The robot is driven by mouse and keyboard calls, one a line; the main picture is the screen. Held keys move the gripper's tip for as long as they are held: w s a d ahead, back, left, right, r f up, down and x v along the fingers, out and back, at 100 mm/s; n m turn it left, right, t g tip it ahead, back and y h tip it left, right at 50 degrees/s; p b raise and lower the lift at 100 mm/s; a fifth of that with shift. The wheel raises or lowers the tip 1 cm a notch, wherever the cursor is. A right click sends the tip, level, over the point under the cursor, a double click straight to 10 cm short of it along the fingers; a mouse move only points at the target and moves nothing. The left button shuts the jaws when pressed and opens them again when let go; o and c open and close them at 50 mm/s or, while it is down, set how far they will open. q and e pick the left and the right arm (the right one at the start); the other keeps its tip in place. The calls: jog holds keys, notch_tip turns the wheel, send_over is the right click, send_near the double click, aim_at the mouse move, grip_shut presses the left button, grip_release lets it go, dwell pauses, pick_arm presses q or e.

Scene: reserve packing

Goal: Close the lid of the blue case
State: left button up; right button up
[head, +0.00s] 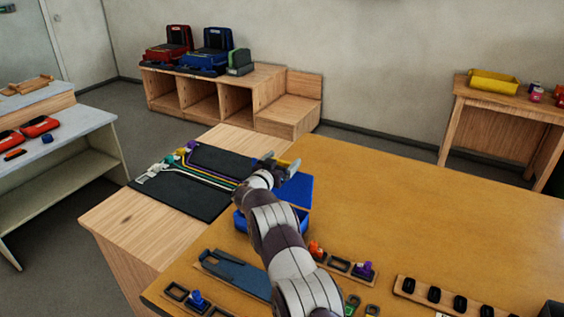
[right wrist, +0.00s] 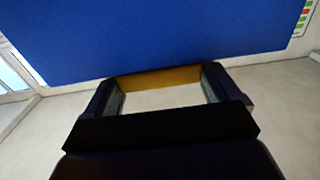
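The blue case (head: 241,222) stands on the orange-brown table, mostly hidden behind my right arm. Its blue lid (head: 300,188) is raised; a large flat part of the lid (right wrist: 170,35) fills the top of the right wrist view. A yellow tab (right wrist: 160,80) at the lid's edge spans the gap between the fingers of my right gripper (head: 281,163), which seem to touch both its ends. The right gripper (right wrist: 162,85) is at the lid's edge, above the case. My left gripper is out of view.
Beside the case lies a dark mat (head: 180,193) with coloured cables. In front are a tray with a blue tool (head: 236,272), small holders and a wooden rack (head: 450,296) of black parts. The table's right part is clear. A red case and another blue case stand on a far shelf.

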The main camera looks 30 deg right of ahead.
jog(key=shift+s+a+f+b, duration=0.1)
jog(key=shift+f+b, duration=0.05)
jog(key=shift+b, duration=0.2)
jog(key=s+a+f+t+h+b, duration=0.1)
jog(key=s+a+f+h+b, duration=0.1)
jog(key=a+b, duration=0.5)
jog(key=shift+s+a+f+t+h+b, duration=0.3)
jog(key=shift+s+h+b, duration=0.65)
jog(key=shift+b, duration=1.2)
jog(key=shift+a+r, duration=0.1)
